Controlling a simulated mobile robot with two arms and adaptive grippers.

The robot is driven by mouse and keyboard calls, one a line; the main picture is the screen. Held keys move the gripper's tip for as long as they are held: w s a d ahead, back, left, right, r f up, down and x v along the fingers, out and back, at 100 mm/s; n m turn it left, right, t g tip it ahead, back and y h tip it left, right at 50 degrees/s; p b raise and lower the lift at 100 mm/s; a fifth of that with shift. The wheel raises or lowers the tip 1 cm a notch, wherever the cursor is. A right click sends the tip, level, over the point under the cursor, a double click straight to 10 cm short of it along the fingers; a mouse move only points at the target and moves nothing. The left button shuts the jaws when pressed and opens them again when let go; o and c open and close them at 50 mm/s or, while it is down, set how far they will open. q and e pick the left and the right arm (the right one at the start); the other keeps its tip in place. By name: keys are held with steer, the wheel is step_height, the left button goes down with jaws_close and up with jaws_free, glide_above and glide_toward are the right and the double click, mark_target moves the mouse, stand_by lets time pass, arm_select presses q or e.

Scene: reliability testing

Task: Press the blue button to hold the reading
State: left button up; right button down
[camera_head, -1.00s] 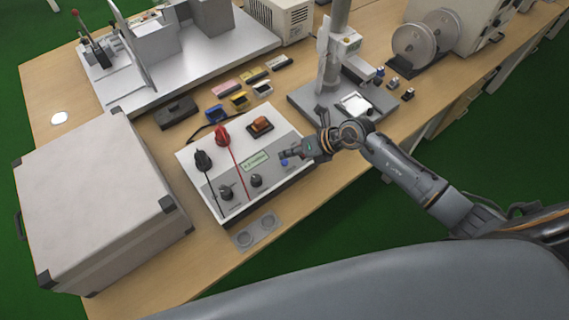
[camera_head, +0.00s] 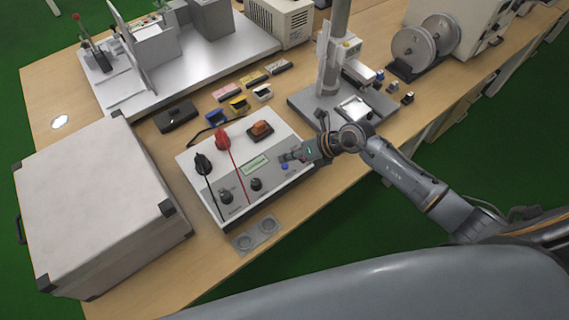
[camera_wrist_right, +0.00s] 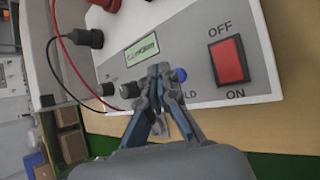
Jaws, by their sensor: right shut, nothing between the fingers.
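The blue button (camera_head: 285,166) is on the top face of a white test instrument (camera_head: 222,187), near its right side. It also shows in the right wrist view (camera_wrist_right: 180,75), just right of my fingertips, above lettering partly hidden by the gripper. My right gripper (camera_head: 284,158) is shut and empty, its tips close beside the button on the panel. In the head view the button is clear of the fingers; whether the tips touch the panel I cannot tell. The instrument has a small display (camera_wrist_right: 143,49). My left gripper is not in view.
A red ON/OFF switch (camera_wrist_right: 228,61) shows in the wrist view. Red and black leads (camera_head: 235,160) run across the panel. A large grey case (camera_head: 90,200) stands to the left. A stand with a column (camera_head: 335,50) is behind my right arm.

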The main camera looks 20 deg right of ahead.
mark_target(288, 166)
steer(key=shift+f, duration=0.2)
steer(key=shift+f+b, duration=0.3)
steer(key=shift+f, duration=0.4)
stand_by(0.8)
steer(key=shift+r+p, duration=0.65)
steer(key=shift+r, duration=0.25)
step_height(288, 166, up, 6)
steer(key=p, duration=0.5)
steer(key=shift+p, duration=0.3)
